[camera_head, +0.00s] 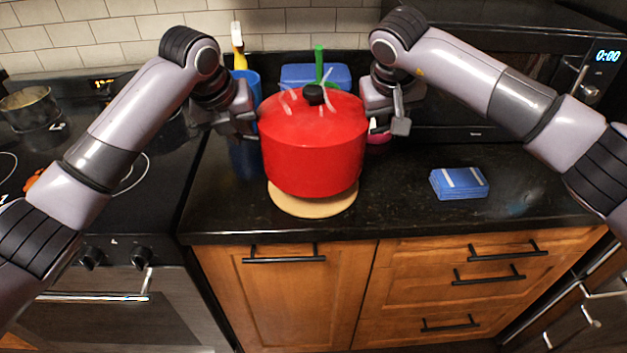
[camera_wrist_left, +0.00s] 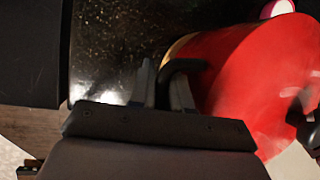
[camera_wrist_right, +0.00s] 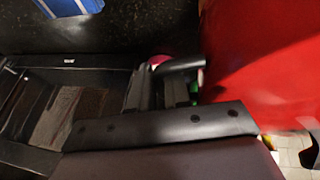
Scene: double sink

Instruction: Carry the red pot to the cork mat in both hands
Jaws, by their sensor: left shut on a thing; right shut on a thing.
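The red pot (camera_head: 315,150), lidded with a black knob, is upright over the round cork mat (camera_head: 313,203) on the dark counter. The front of the mat shows below the pot; whether the pot touches it I cannot tell. My left gripper (camera_head: 250,122) is shut on the pot's left handle; the dark handle shows between the fingers in the left wrist view (camera_wrist_left: 180,78). My right gripper (camera_head: 370,118) is shut on the right handle, which shows in the right wrist view (camera_wrist_right: 180,64). The pot's red side also fills much of both wrist views.
A blue packet (camera_head: 459,183) lies on the counter to the right. A blue container (camera_head: 300,75) and a blue cup (camera_head: 246,82) stand behind the pot. A stove with a metal pan (camera_head: 30,108) is at left, a microwave (camera_head: 470,90) behind right.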

